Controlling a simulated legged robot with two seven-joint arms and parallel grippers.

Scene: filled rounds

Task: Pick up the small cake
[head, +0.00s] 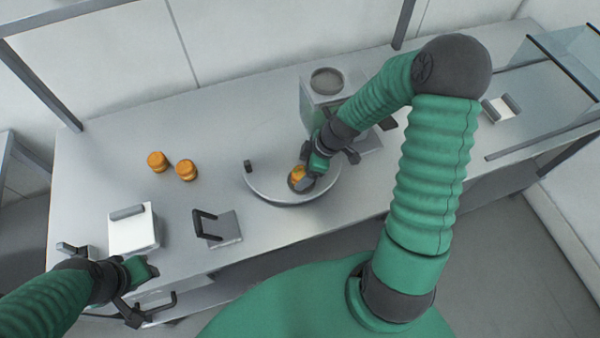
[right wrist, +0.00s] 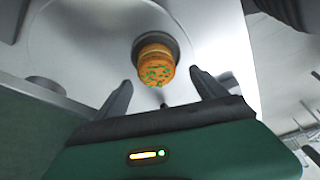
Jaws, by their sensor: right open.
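A small round orange-brown cake with green bits on top (right wrist: 156,68) sits in a dark round holder on the round metal plate (head: 262,190). In the head view the cake (head: 298,174) is partly hidden by my right gripper (head: 304,178). In the right wrist view the two fingers of my right gripper (right wrist: 162,92) stand apart, on either side of and just short of the cake; it is open and holds nothing. My left gripper (head: 142,292) is at the lower left, away from the cake; its jaws are not clear.
Two more orange cakes (head: 157,162) (head: 186,170) stand on the metal counter (head: 110,180) at left. A white board with a handle (head: 132,232) and a grey press (head: 220,229) lie near the front edge. A metal machine (head: 318,95) stands behind the plate.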

